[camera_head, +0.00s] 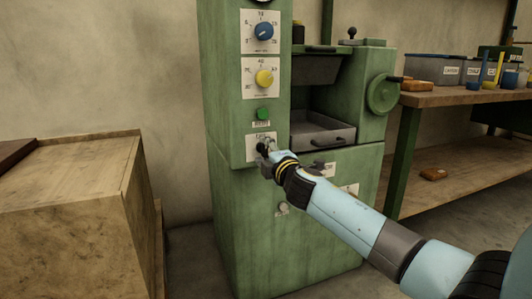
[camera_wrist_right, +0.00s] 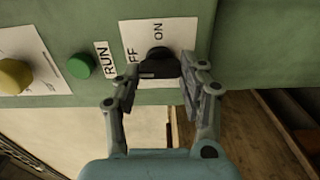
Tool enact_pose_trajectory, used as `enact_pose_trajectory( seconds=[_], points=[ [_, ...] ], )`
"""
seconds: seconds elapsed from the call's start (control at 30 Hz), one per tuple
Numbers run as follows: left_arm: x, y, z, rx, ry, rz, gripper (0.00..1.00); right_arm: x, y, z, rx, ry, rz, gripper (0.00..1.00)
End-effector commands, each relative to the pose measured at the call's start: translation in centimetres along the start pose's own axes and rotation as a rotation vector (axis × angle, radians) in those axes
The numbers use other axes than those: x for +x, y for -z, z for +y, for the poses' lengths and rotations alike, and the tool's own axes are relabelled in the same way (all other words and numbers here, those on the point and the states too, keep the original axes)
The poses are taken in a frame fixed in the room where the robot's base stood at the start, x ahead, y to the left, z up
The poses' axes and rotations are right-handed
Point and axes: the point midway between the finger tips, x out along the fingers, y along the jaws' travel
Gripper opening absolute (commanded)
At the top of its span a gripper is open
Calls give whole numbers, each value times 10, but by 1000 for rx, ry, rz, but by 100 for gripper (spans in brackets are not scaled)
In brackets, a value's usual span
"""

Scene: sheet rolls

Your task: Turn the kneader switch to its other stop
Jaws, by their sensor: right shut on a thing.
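The kneader switch (camera_wrist_right: 158,60) is a black knob on a white plate lettered ON and, partly covered, OFF. It is on the front of the green machine (camera_head: 235,190), below the green button. In the wrist view my right gripper (camera_wrist_right: 160,82) has a finger on each side of the knob and is shut on it. In the head view the right gripper (camera_head: 264,149) is at the switch plate (camera_head: 254,142) and hides most of the knob. Which way the knob points is hard to tell. My left gripper is in neither view.
Above the switch are a green button (camera_head: 262,113), a yellow knob (camera_head: 264,78) and a blue knob (camera_head: 263,31). A metal tray (camera_head: 322,138) and a handwheel (camera_head: 383,94) are to the right. A wooden crate (camera_head: 70,220) stands left; a shelf (camera_head: 460,97) stands right.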

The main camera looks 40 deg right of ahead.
Motion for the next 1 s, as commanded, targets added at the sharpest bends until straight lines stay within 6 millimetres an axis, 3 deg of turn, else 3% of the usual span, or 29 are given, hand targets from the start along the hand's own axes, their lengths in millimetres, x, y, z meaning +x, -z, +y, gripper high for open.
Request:
enact_pose_trajectory(
  seconds=[0.13,0.17,0.33,0.67,0.77,1.0],
  points=[
    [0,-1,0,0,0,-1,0,-1,1,-2,3,4,2,10],
    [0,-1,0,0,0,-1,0,-1,1,-2,3,4,2,44],
    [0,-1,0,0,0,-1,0,-1,1,-2,3,2,1,65],
    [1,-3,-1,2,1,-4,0,-5,0,-1,1,1,1,65],
    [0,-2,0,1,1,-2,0,-19,0,-1,0,1,2,65],
    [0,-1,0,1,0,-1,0,-73,0,-2,1,4,3,65]
  ],
)
